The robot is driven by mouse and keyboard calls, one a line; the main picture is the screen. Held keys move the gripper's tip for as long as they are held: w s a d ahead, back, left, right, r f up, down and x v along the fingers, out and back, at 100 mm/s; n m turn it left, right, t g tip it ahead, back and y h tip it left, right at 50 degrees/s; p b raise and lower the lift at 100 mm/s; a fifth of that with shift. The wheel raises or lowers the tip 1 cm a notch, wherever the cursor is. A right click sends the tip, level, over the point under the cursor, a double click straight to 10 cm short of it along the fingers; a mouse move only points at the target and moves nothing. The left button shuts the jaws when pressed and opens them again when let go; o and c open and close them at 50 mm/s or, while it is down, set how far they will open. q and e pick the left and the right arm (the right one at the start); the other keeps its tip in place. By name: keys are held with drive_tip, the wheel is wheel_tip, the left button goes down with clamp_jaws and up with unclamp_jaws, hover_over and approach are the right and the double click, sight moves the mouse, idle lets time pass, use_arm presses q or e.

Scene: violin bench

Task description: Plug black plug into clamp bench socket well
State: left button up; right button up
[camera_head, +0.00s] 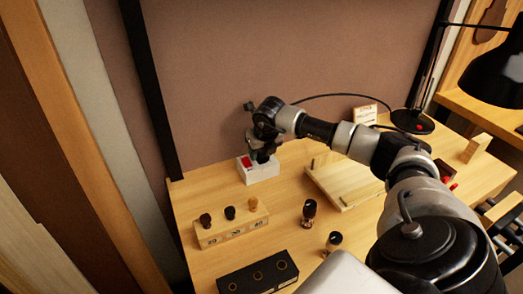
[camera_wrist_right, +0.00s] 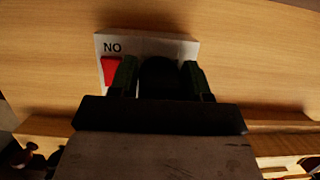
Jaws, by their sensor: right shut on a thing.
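My right gripper (camera_head: 262,153) reaches down over a small white block (camera_head: 264,173) at the back left of the bench. In the right wrist view its two fingers (camera_wrist_right: 160,80) are closed on a dark rounded thing (camera_wrist_right: 160,70), which looks like the black plug. My left gripper is not in view.
A wooden rack (camera_head: 226,233) with dark and light pegs stands at the front left. A black block (camera_head: 240,283) with ringed holes lies in front of it. A wooden board (camera_head: 345,190) and two small dark-topped pieces (camera_head: 309,209) are to the right. A black lamp (camera_head: 497,75) stands at the right.

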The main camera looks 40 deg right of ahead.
drive_tip(key=o, duration=1)
drive_tip(key=shift+c, duration=0.2)
drive_tip(key=d+v, duration=0.1)
drive_tip(key=v, duration=0.9)
drive_tip(key=shift+s+a+r+b, duration=0.2)
drive_tip(key=shift+a+r+b, duration=0.15)
drive_tip(key=shift+r, duration=0.05)
